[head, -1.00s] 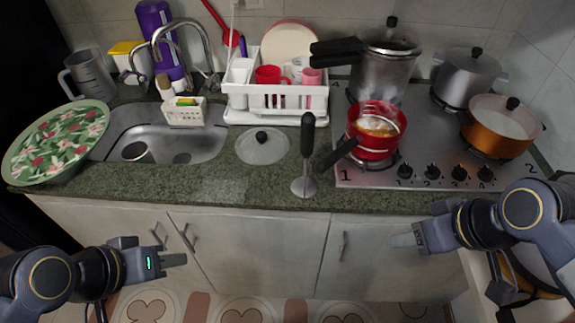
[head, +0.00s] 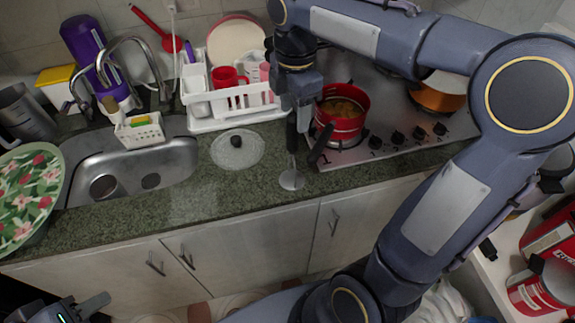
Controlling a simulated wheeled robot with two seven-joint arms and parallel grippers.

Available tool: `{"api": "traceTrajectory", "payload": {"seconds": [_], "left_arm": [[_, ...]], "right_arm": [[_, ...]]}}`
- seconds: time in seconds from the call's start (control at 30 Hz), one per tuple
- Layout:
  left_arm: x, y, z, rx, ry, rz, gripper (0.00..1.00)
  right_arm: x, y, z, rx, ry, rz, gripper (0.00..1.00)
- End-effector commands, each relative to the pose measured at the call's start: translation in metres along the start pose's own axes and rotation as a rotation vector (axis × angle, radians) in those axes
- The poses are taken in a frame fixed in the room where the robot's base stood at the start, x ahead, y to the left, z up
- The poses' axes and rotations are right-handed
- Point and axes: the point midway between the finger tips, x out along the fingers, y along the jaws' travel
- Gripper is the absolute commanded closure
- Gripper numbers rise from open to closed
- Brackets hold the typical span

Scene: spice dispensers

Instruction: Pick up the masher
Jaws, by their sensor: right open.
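The masher stands or leans by the counter's front edge, with a black handle (head: 291,135) and a round flat metal end (head: 291,180). My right gripper (head: 297,112) points down over the top of the handle. It is open, with the handle's upper part at its fingertips; I cannot tell if they touch it. My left gripper (head: 92,306) is low at the bottom left, in front of the cabinets and away from the masher. It is partly cut off, and its jaw opening is unclear.
A red pot (head: 343,112) on the stove (head: 390,125) has its black handle (head: 321,143) close right of the masher. A glass lid (head: 237,149) lies to the left. A white dish rack (head: 235,110) stands behind. My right arm hides part of the stove.

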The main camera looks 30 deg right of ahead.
Motion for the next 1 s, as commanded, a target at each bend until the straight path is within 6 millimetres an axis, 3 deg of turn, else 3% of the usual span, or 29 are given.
{"api": "traceTrajectory", "payload": {"seconds": [0.33,0.67,1.0], "left_arm": [[-0.006,0.003,-0.003,0.0,0.0,0.0,0.64],[-0.006,0.003,-0.003,0.0,0.0,0.0,0.64],[-0.006,0.003,-0.003,0.0,0.0,0.0,0.64]], "right_arm": [[0.047,0.001,-0.002,0.0,0.0,-0.002,0.48],[0.055,0.001,-0.002,0.001,0.001,0.002,0.49],[0.054,0.001,-0.003,0.001,0.001,0.002,0.94]]}}
